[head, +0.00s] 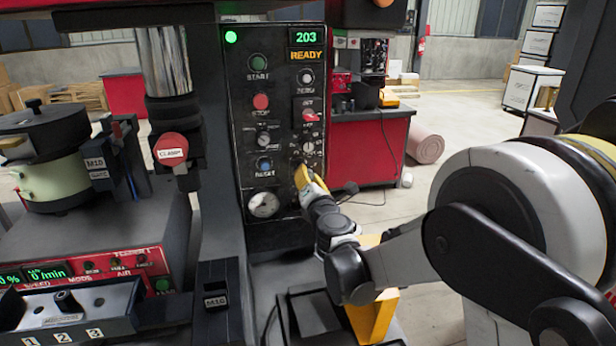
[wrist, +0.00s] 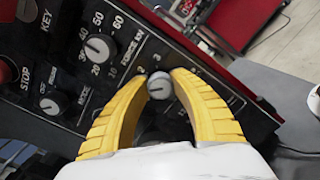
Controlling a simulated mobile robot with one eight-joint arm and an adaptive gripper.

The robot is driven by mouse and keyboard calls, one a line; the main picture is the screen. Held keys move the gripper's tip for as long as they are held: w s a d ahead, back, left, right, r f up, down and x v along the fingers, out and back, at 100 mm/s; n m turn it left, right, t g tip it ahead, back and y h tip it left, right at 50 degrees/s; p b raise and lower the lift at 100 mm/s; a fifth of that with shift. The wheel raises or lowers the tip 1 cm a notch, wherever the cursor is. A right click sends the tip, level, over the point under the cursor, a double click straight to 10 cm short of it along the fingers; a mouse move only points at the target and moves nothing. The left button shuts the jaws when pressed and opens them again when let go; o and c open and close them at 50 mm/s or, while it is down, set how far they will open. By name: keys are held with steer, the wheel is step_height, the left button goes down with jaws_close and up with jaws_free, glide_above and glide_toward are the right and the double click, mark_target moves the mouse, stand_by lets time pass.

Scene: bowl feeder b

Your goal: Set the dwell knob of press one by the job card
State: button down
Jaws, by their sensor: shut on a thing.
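The press's black control panel (head: 283,75) stands upright in the head view, with a green 203 over READY on its display (head: 305,46). My gripper (head: 304,180) is at the panel's lower right and hides what it holds there. In the wrist view the yellow fingers of my gripper (wrist: 160,84) are shut on a small grey knob (wrist: 158,88), one on each side. The figures 2 and 3 show beside this knob. Its name label is hidden and its exact pointer setting is hard to read. I cannot make out a job card.
The force knob (wrist: 98,48) sits close by, up and left in the wrist view, with the mode knob (wrist: 50,105) further left. A tester (head: 95,260) stands at left and a red cabinet (head: 362,150) behind.

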steer(key=shift+m, duration=0.4)
steer(key=m, duration=0.3)
steer(key=shift+m, duration=2.4)
steer(key=c, duration=1.1)
jaws_free()
steer(key=shift+o, duration=0.2)
steer(key=v, duration=1.2)
